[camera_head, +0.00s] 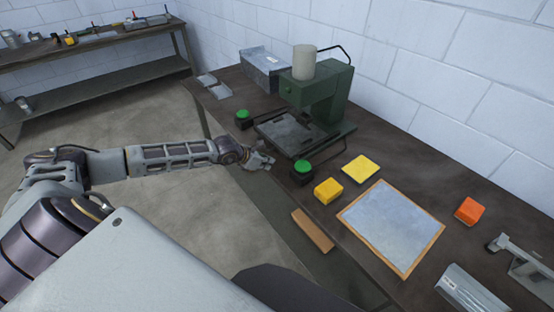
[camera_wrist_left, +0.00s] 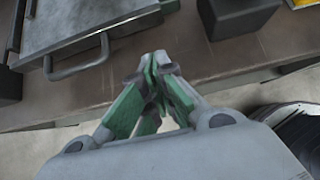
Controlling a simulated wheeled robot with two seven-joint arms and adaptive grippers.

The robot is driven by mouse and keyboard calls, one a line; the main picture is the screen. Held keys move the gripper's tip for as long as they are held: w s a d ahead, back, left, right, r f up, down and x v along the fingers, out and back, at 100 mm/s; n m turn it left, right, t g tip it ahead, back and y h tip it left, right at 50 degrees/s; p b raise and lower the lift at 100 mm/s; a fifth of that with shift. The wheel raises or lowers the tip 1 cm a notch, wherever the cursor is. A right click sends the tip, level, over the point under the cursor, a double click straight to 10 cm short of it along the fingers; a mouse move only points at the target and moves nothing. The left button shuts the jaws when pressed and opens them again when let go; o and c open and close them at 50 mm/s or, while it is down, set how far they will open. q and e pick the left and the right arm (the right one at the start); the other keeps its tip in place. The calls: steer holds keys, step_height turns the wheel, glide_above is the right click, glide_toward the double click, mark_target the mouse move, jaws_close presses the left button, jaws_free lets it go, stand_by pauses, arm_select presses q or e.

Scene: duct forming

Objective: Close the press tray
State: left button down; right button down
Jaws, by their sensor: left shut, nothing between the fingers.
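The green press (camera_head: 325,97) stands on the workbench against the wall. Its grey press tray (camera_head: 289,133) sticks out at the front, toward the bench edge. In the left wrist view the tray (camera_wrist_left: 85,20) shows at the upper left with a curved metal handle (camera_wrist_left: 78,60) on its front. My left gripper (camera_head: 264,160) is beside the bench's front edge, just in front of the tray. In the left wrist view the fingertips of my left gripper (camera_wrist_left: 158,65) meet, with nothing between them, right of the handle and apart from it. My right gripper is not in view.
Dark boxes with green buttons (camera_head: 243,116) (camera_head: 303,168) stand either side of the tray. A metal duct piece (camera_head: 264,69) is behind left. Open floor lies left of the bench.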

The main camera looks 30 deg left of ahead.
mark_target(286, 153)
arm_select(q)
steer(key=shift+w+d+f, duration=0.25)
steer(key=shift+w+f, duration=0.15)
steer(key=shift+w+d+f+p, duration=0.1)
steer(key=shift+w+d+p, duration=0.2)
steer(key=shift+w, duration=0.65)
steer(key=shift+w+d+p, duration=0.2)
steer(key=shift+w+d, duration=0.2)
steer(key=shift+w, duration=0.5)
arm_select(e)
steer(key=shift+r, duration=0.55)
